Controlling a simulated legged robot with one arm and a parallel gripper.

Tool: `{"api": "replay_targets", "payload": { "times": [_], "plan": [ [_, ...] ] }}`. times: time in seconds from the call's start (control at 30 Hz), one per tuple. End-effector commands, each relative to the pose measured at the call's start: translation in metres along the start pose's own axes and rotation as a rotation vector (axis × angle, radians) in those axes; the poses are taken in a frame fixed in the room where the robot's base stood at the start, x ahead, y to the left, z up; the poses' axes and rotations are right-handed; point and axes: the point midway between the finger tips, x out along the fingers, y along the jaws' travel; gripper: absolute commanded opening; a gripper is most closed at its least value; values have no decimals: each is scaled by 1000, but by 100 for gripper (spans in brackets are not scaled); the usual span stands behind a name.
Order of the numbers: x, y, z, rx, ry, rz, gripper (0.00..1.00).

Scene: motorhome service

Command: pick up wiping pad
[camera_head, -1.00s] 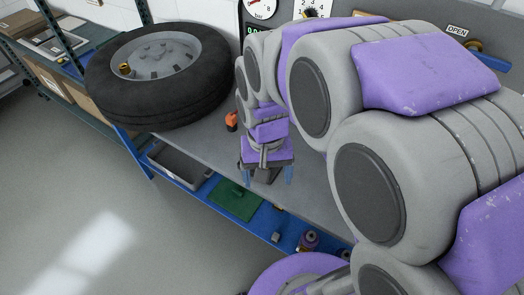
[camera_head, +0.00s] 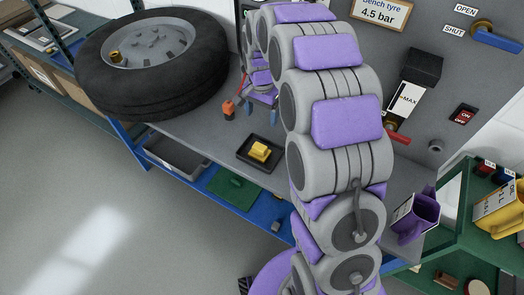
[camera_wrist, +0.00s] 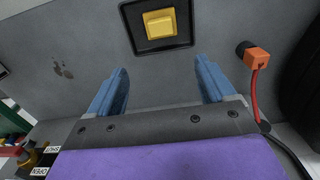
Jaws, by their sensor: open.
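A yellow block-like pad (camera_head: 260,152), which I take as the wiping pad, sits in a small black tray (camera_head: 244,159) on the grey workbench. In the wrist view the yellow pad (camera_wrist: 160,22) shows at the top, beyond my fingertips, with the tray's black rim (camera_wrist: 133,38) around it. My gripper (camera_wrist: 163,72) has its two blue fingers spread wide with nothing between them. In the head view my gripper (camera_head: 261,104) is behind the tray, toward the back of the bench, partly hidden by my arm.
A large tyre (camera_head: 155,62) lies left on the bench. An orange-topped item (camera_head: 228,108) with a red cable stands near my gripper; it also shows in the wrist view (camera_wrist: 257,60). A purple jug (camera_head: 416,215) stands right. The lower shelf holds a grey bin (camera_head: 176,155) and green mat (camera_head: 232,188).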

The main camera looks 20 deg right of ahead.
Motion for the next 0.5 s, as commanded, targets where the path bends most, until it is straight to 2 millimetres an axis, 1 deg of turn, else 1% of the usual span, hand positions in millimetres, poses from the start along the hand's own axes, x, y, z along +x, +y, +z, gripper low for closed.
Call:
{"api": "replay_targets", "payload": {
  "times": [0.17,0.37,0.5],
  "plan": [
    [20,0,1,-1,-3,3,83],
    [58,0,0,-2,-1,1,83],
    [87,0,1,-2,-3,4,83]
  ]
}}
